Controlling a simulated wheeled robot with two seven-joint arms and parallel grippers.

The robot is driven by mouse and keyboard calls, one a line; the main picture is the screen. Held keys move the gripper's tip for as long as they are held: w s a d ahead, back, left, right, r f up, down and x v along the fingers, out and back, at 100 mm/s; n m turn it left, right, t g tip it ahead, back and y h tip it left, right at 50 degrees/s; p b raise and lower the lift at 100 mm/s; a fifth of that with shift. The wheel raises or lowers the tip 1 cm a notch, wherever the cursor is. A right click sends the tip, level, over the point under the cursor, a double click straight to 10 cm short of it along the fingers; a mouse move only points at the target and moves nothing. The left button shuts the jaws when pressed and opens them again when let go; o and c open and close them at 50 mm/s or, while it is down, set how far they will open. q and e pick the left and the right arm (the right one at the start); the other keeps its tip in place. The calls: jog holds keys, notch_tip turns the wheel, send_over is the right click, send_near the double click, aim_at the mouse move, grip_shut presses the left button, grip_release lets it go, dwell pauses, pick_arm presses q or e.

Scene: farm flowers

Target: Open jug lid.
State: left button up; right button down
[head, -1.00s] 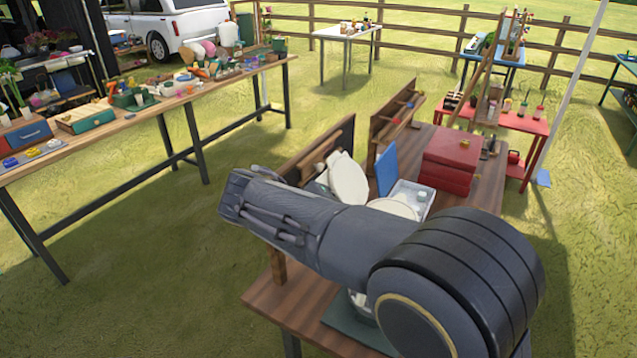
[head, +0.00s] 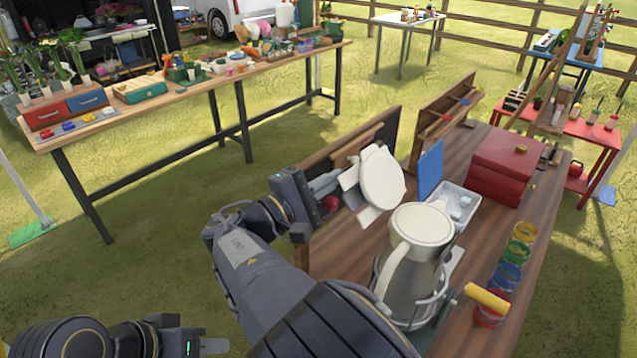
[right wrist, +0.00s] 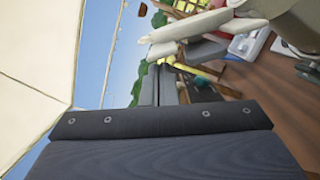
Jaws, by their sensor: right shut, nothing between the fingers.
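The jug (head: 415,272) stands on the near part of the wooden table in the head view. It has a grey body, a cream handle at its left and a round cream lid (head: 422,224) lying flat on top, which looks closed. My right gripper (head: 330,184) is shut and empty, left of the jug and apart from it, beside an upright cream disc (head: 382,180).
A clear tray (head: 455,205), a blue panel (head: 430,170) and red boxes (head: 503,165) stand behind the jug. Several coloured jars (head: 507,277) and a yellow roller (head: 487,298) are at its right. A wooden rack (head: 345,145) stands behind the cream disc.

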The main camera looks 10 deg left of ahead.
aim_at(367, 161)
jog(key=x, duration=0.4)
jog(key=shift+w+d+p, duration=0.15)
jog(key=shift+d+p, duration=0.05)
jog(key=shift+p, duration=0.2)
jog(key=r+m+b, duration=0.1)
jog(key=b, duration=0.1)
jog(key=s+d+r+m+b, duration=0.1)
jog(key=m, duration=0.1)
jog(key=shift+s+d+r+g+b, duration=0.1)
jog(key=shift+d+r+g+b, duration=0.05)
jog(key=shift+d+g+b, duration=0.2)
jog(key=shift+a, duration=0.1)
